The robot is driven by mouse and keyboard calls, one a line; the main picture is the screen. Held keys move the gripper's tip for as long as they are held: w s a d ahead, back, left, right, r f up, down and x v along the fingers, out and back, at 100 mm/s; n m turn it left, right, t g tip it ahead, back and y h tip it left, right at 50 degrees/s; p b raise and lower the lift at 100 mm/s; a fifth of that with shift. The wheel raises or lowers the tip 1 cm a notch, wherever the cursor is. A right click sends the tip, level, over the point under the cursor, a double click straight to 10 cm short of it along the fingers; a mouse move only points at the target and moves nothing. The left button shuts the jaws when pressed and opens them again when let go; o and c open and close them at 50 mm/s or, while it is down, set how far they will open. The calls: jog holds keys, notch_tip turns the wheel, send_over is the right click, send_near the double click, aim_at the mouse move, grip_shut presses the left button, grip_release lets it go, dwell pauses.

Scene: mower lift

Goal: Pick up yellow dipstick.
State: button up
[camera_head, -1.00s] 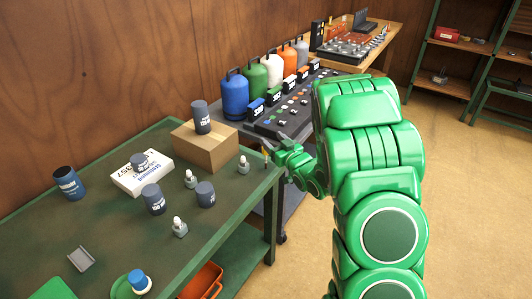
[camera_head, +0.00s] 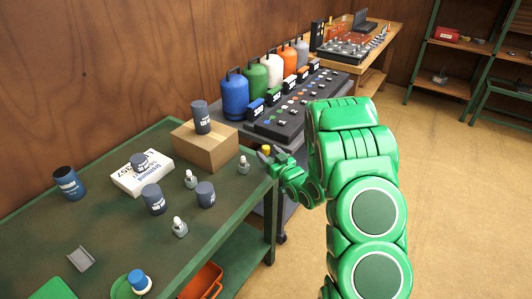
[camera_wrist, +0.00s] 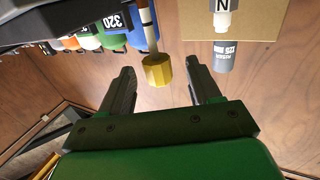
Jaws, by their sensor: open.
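The yellow dipstick (camera_wrist: 157,70) shows in the wrist view as a yellow faceted cap on a thin pale and brown rod. Its cap lies between the two fingertips of my gripper (camera_wrist: 164,80), with clear gaps on both sides. My gripper is open and holds nothing. In the head view my gripper (camera_head: 268,156) is at the right edge of the green table, and the yellow cap (camera_head: 266,149) shows beside its fingers. The rest of the dipstick is hidden there.
The green table (camera_head: 110,235) holds a cardboard box (camera_head: 205,150), a white box (camera_head: 128,181), several dark cans and small bottles. One small bottle (camera_head: 243,165) stands close to my gripper. A dark bench (camera_head: 300,105) with coloured gas cylinders stands behind.

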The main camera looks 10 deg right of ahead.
aim_at(263, 147)
jog(key=x, duration=0.4)
jog(key=shift+w, duration=0.4)
jog(key=c, duration=1)
jog(key=shift+r, duration=0.2)
